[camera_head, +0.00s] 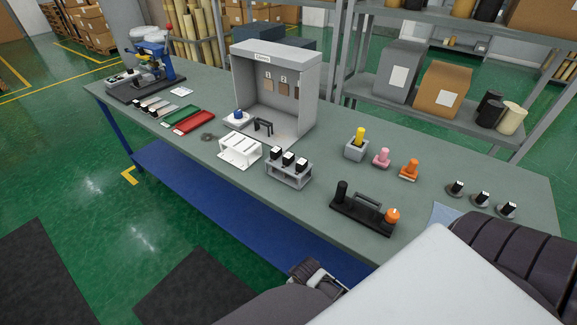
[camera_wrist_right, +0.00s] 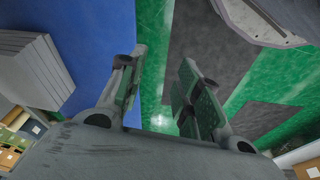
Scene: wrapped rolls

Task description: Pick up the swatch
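A flat pale blue piece (camera_head: 444,212) lies on the table at right, partly hidden by my arm. I cannot tell which of these is the swatch. In the right wrist view my right gripper (camera_wrist_right: 160,92) is open, with nothing between its fingers, over the floor beside the blue lower shelf (camera_wrist_right: 85,60).
Several small handled pieces stand at right. Clear tabletop lies around them.

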